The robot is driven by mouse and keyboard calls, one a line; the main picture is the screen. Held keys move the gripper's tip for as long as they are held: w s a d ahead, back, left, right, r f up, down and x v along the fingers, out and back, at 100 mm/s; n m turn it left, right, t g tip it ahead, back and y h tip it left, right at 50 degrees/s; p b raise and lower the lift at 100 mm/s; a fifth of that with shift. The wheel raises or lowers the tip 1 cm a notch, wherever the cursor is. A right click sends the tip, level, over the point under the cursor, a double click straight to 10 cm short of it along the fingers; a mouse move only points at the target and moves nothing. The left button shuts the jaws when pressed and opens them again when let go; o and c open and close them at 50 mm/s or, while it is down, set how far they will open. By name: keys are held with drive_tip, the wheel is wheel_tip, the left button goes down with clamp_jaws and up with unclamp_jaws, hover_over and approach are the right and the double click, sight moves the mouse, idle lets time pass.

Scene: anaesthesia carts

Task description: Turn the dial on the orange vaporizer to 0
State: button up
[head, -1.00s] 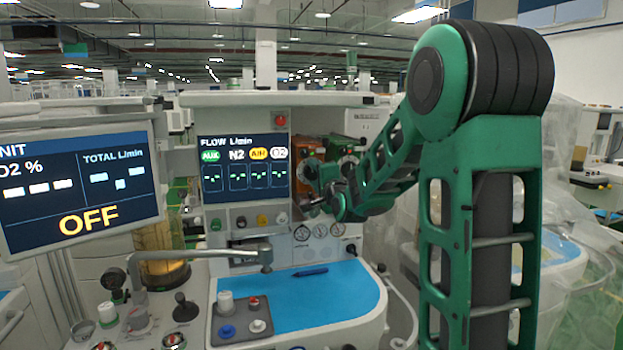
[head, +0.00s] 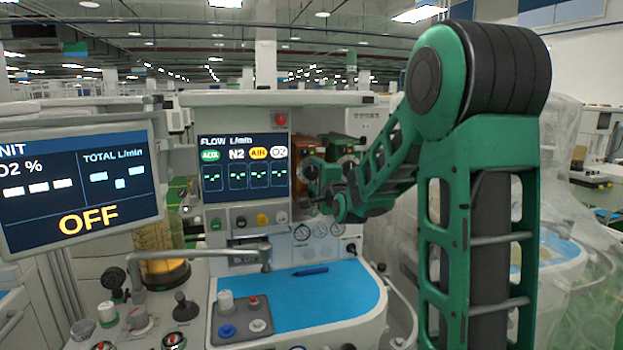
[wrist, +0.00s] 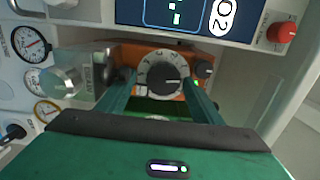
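The orange vaporizer (wrist: 198,62) is near the top middle of the wrist view, with its pale round dial (wrist: 163,77) facing me. The dial has a black centre knob and dark markings; I cannot read its setting for certain. In the head view the orange vaporizer (head: 308,146) shows partly, right of the flow screen, behind my arm. My gripper (wrist: 160,84) is open, its two green fingers spread on either side of the dial in the wrist view. I cannot tell whether the fingertips touch it. In the head view the fingers are mostly hidden.
A green vaporizer (head: 338,146) stands right beside the orange one. The flow screen (head: 243,168) is on its left. Silver fittings (wrist: 68,82) and gauges (wrist: 30,45) sit close to my fingers. A red knob (wrist: 282,32) juts out. A blue worktop (head: 330,292) lies below.

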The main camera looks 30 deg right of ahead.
drive_tip(key=shift+s+r, duration=0.1)
drive_tip(key=shift+r, duration=0.05)
drive_tip(key=shift+s, duration=0.3)
drive_tip(key=v, duration=1)
drive_tip(key=shift+a, duration=0.15)
drive_tip(key=shift+w, duration=0.1)
drive_tip(key=w+n, duration=0.3)
drive_tip(key=n, duration=0.3)
drive_tip(key=w+d+n, duration=0.1)
drive_tip(key=w+n, duration=0.3)
drive_tip(key=n, duration=0.1)
drive_tip(key=w+d+n, duration=0.1)
drive_tip(key=w+n, duration=0.2)
drive_tip(key=n, duration=0.3)
drive_tip(key=shift+w+d+r+n+h, duration=0.2)
drive_tip(key=shift+r+n+h, duration=0.1)
drive_tip(key=shift+r, duration=0.05)
